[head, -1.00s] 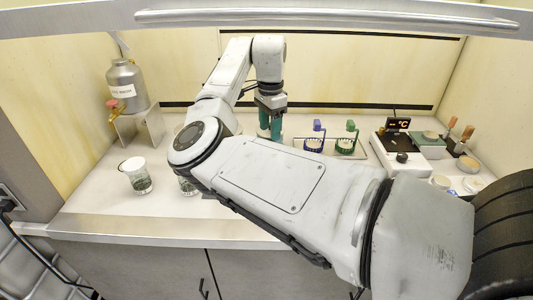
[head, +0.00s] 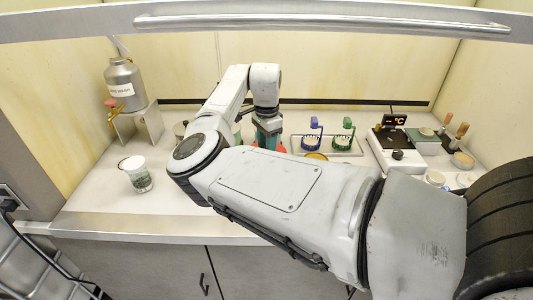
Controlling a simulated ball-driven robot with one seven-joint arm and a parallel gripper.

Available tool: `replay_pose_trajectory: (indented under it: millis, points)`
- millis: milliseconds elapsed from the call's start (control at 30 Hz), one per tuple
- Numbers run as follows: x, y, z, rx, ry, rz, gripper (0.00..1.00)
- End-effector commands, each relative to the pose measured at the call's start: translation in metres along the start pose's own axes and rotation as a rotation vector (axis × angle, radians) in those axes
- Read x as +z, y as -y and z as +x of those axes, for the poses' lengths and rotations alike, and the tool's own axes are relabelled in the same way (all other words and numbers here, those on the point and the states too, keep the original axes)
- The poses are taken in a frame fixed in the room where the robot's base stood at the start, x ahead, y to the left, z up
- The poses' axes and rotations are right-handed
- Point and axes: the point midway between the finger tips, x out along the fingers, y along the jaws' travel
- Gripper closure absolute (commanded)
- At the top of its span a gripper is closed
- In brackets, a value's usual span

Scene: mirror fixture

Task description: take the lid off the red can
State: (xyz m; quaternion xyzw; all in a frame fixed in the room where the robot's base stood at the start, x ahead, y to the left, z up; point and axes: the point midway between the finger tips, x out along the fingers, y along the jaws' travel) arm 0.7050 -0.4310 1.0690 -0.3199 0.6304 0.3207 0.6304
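A small part of a red thing (head: 282,149), which looks like the red can or its lid, shows beside the lower end of my gripper. My own forearm hides the rest of it. My gripper (head: 268,141) points down at the back middle of the bench, with teal fingers. It is right at the red thing, but I cannot tell whether it touches it. The fingertips are hidden, so I cannot tell whether they are open or shut.
A rack with a blue holder (head: 313,138) and a green holder (head: 343,139) stands just right of my gripper. A yellow-orange round top (head: 316,156) shows above my forearm. A glass beaker (head: 138,177) stands left. A metal flask (head: 124,85) and a temperature device (head: 394,140) flank the bench.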

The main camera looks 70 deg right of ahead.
Motion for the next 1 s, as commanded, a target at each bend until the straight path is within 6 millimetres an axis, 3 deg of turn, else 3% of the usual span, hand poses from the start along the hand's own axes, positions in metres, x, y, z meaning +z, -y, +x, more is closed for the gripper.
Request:
replay_pose_trajectory:
  millis: [67,400,767,1000]
  points:
    - [0.000,0.000,0.000,0.000,0.000,0.000,0.66]
    - [0.000,0.000,-0.001,0.000,0.000,0.000,0.99]
    - [0.000,0.000,-0.004,-0.001,-0.001,0.001,1.00]
    - [-0.001,0.001,-0.038,-0.004,-0.002,0.002,1.00]
